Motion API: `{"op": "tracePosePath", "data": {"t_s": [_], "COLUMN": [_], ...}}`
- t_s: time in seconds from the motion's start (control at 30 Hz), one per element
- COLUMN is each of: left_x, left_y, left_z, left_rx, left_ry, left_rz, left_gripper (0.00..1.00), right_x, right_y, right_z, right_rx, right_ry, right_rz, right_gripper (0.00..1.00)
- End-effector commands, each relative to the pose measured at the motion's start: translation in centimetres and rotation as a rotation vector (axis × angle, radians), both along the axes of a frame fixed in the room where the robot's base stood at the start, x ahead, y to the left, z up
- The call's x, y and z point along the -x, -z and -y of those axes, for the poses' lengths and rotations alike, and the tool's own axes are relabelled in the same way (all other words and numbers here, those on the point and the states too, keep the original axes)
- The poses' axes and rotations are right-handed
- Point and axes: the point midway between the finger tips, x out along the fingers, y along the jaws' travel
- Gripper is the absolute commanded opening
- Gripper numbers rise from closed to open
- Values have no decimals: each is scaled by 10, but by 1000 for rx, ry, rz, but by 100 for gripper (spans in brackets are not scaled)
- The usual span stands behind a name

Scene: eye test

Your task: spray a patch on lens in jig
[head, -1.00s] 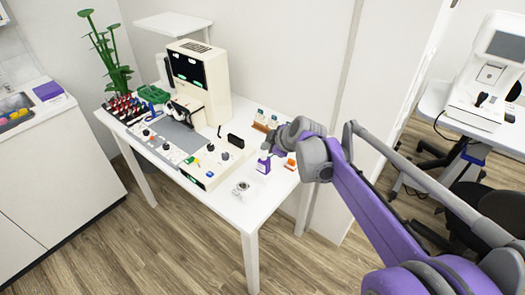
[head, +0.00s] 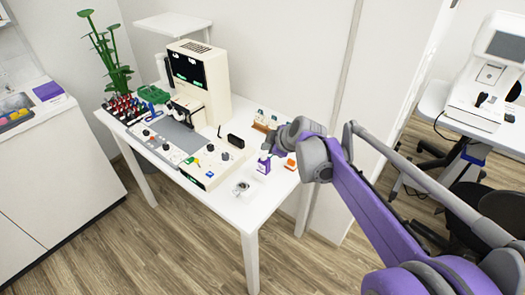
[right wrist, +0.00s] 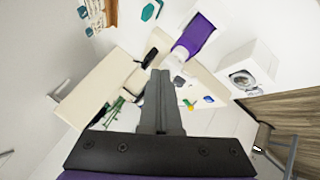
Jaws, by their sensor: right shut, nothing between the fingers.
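The spray bottle, with a purple label (head: 263,167) and white top, stands on the white table near its right end. In the right wrist view the purple and white bottle (right wrist: 197,36) is just beyond and right of the fingertips. The jig, a small pale block with a round lens in a ring (head: 240,188), sits near the table's front edge; it also shows in the right wrist view (right wrist: 243,78). My right gripper (head: 268,150) is shut and empty, above and close behind the bottle; its fingers (right wrist: 162,75) are together. My left gripper is not in view.
A cream machine (head: 203,82) stands at the table's back. A cream control panel (head: 207,166) and a small black object (head: 236,141) lie left of the bottle. A wooden rack with small bottles (head: 265,121) and an orange item (head: 290,164) are near the gripper.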

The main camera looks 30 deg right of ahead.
Motion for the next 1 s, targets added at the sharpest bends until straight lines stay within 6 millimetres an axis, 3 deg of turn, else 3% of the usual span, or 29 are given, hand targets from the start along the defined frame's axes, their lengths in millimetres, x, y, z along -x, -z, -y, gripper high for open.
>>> {"op": "tracePosePath", "data": {"t_s": [1.0], "left_x": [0], "left_y": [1], "left_z": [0], "left_rx": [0], "left_ry": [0], "left_rz": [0], "left_gripper": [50], "right_x": [0], "right_y": [10], "right_z": [0], "right_rx": [1], "right_ry": [-1], "right_rz": [-1], "right_gripper": [0]}}
